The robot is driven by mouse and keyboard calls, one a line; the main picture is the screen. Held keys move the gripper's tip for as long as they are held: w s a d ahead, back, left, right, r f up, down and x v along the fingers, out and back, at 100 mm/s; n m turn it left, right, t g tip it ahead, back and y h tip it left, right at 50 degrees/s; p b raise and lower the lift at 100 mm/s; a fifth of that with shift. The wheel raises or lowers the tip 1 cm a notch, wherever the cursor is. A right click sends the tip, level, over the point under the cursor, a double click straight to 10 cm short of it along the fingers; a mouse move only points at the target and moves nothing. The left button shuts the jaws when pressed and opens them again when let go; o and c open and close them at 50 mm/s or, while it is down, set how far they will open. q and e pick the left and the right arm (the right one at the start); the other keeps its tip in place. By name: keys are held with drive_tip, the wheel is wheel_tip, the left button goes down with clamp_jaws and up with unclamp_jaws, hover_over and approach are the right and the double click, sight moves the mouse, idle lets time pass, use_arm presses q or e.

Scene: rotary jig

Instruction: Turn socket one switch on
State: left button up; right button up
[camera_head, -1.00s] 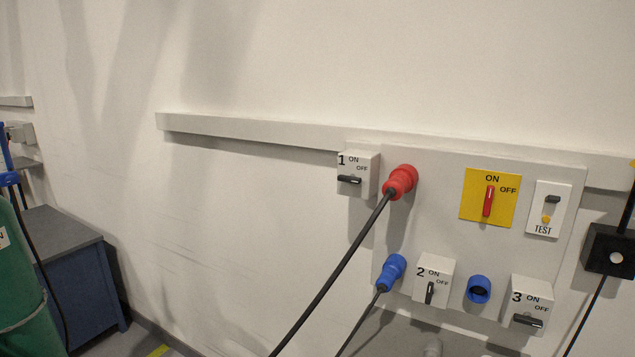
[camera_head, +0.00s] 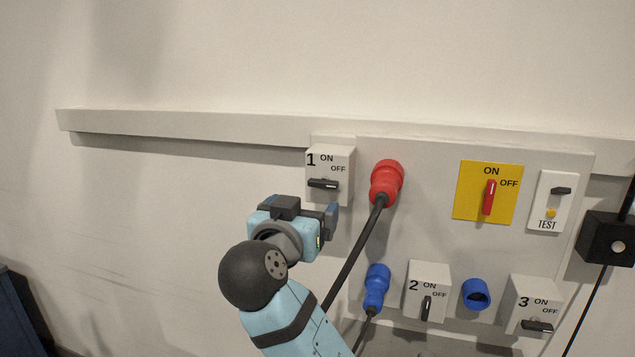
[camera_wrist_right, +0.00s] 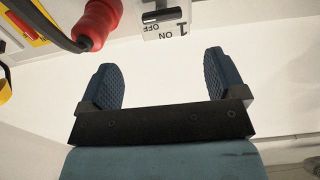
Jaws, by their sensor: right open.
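The socket one switch (camera_head: 323,184) is a black handle on a white box marked 1 with ON and OFF. Its handle lies horizontal, toward the OFF side. In the right wrist view the handle (camera_wrist_right: 162,15) shows upside down at the top, beyond the fingertips. My left gripper is not in view.
A red plug (camera_head: 386,182) with a black cable sits right of switch one; the cable passes beside my right gripper. A yellow panel with a red handle (camera_head: 489,197), switch two (camera_head: 427,308) and switch three (camera_head: 537,327) are further right. The wall at left is clear.

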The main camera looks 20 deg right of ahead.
sight(322, 185)
drive_tip(key=p+x, duration=0.3)
drive_tip(key=x, duration=0.7)
drive_tip(key=shift+w+d, duration=0.2)
drive_tip(key=shift+w, duration=0.2)
drive_tip(key=shift+w+f, duration=0.1)
drive_tip(key=c, duration=0.9)
